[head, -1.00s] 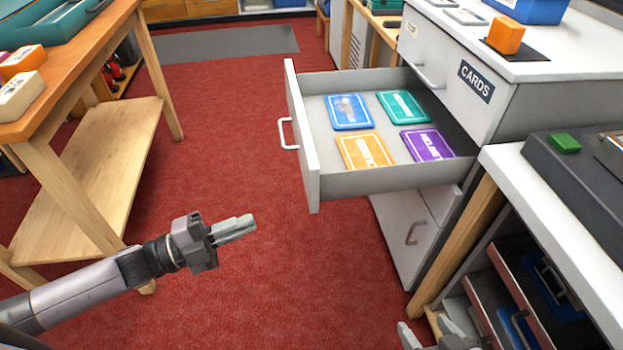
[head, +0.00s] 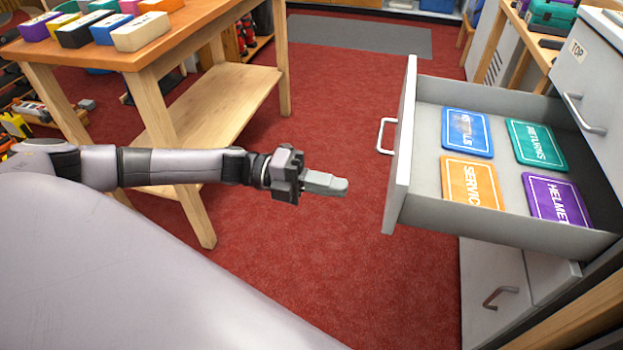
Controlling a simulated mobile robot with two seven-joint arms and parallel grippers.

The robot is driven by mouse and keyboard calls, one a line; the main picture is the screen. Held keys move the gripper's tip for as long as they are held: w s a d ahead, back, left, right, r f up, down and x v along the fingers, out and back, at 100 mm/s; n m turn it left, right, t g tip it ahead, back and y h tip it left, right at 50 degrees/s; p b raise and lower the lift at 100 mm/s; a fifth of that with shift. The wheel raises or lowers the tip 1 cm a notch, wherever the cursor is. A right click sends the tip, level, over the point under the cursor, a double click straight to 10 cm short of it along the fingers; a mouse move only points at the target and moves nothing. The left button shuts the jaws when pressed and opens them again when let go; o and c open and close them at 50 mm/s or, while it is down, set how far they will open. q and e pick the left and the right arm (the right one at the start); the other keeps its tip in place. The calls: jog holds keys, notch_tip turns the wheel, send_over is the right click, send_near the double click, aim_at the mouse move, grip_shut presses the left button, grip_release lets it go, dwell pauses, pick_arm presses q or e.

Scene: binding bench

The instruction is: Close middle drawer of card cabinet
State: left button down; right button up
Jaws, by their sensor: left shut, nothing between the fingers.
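The middle drawer (head: 403,150) of the card cabinet (head: 590,70) is pulled far out to the left. Its white front carries a bar handle (head: 382,136). Inside lie a blue card (head: 467,133), a green card (head: 537,145), an orange card (head: 471,183) and a purple card (head: 556,201). My left gripper (head: 343,186) is shut and empty, its fingers pointing right at the drawer front, a short gap to the left of it and lower than the handle in the picture. My right gripper is not in the head view.
A wooden table (head: 150,50) with several coloured boxes and a lower shelf (head: 205,110) stands at the left, behind my left arm. The drawer above, labelled TOP, is shut, as is the lower front (head: 495,290). Red carpet (head: 320,240) is clear between table and cabinet.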

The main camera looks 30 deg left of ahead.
aim_at(390, 198)
pick_arm(q)
jog(key=x, duration=0.6)
jog(key=shift+w+d, duration=0.2)
jog(key=shift+d, duration=0.4)
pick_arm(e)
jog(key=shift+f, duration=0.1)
